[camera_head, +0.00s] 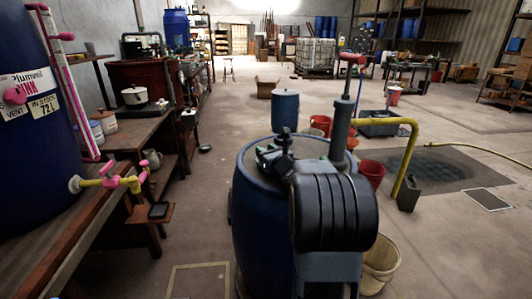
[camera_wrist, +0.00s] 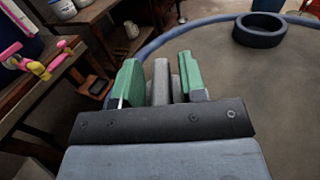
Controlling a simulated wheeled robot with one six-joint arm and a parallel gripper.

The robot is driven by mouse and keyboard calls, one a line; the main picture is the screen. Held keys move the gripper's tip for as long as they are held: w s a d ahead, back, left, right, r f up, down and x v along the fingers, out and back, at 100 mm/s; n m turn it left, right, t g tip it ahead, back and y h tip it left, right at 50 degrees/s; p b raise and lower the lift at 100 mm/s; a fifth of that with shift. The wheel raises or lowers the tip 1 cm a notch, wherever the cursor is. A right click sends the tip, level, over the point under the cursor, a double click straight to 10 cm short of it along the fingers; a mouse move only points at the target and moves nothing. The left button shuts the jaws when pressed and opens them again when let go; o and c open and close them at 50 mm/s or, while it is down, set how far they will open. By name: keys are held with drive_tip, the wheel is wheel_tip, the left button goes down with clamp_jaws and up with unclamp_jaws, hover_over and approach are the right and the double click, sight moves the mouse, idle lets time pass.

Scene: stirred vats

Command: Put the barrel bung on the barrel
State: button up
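The blue barrel (camera_head: 262,220) stands in front of me, and its brownish top (camera_wrist: 240,85) fills the right of the wrist view. A dark raised ring (camera_wrist: 260,31) sits on that top near the far rim. My gripper (camera_head: 270,155) is over the barrel top, left of the ring in the wrist view. Its green fingertips (camera_wrist: 162,80) are closed about a narrow grey piece (camera_wrist: 161,82), which looks like part of the barrel bung. The rest of that piece is hidden by the fingers and gripper body.
A grey hand pump (camera_head: 340,125) with a red handle stands at the barrel's right rear, with a yellow hose (camera_head: 404,158). A wooden bench (camera_head: 85,215) and a large blue vat (camera_head: 35,140) are at left. A beige bucket (camera_head: 381,260) stands at right.

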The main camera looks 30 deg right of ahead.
drive_tip(key=shift+o, duration=0.3)
drive_tip(key=shift+r, duration=0.1)
drive_tip(key=shift+r+p, duration=0.2)
drive_tip(key=shift+p, duration=0.3)
drive_tip(key=s, duration=1.2)
drive_tip(key=shift+a+f, duration=0.1)
drive_tip(key=shift+a, duration=0.25)
